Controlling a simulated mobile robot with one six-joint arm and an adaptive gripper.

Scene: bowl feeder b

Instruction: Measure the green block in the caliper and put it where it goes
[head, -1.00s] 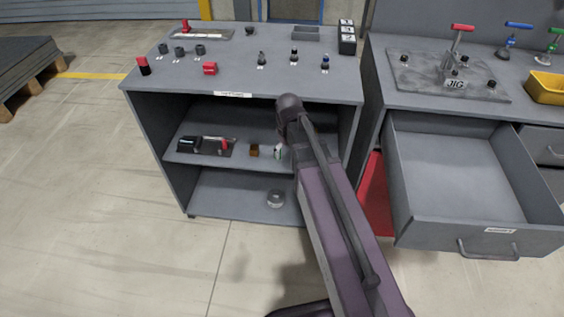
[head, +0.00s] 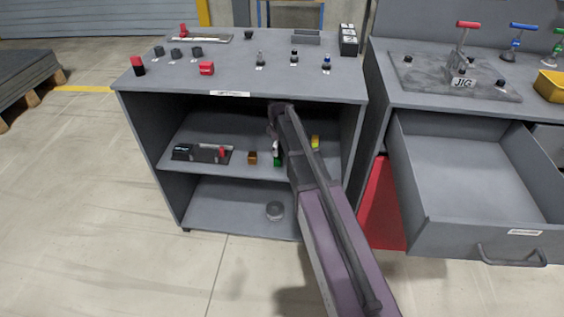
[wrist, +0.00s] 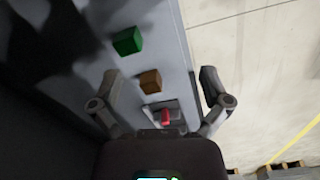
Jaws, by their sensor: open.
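The green block (wrist: 127,41) lies on the shelf at the upper left of the wrist view. In the head view, a bit of green (head: 278,161) shows beside my arm, which partly covers that spot. The caliper (head: 203,153) lies on the middle shelf at the left, with a red part and a dark display end. The caliper also shows in the wrist view (wrist: 166,117), beyond the brown block.
The brown block (head: 252,158) sits between caliper and green block. A yellow item (head: 315,142) is right of my arm. The shelf unit's top (head: 225,80) overhangs the shelf. An open drawer (head: 460,180) stands out at the right.

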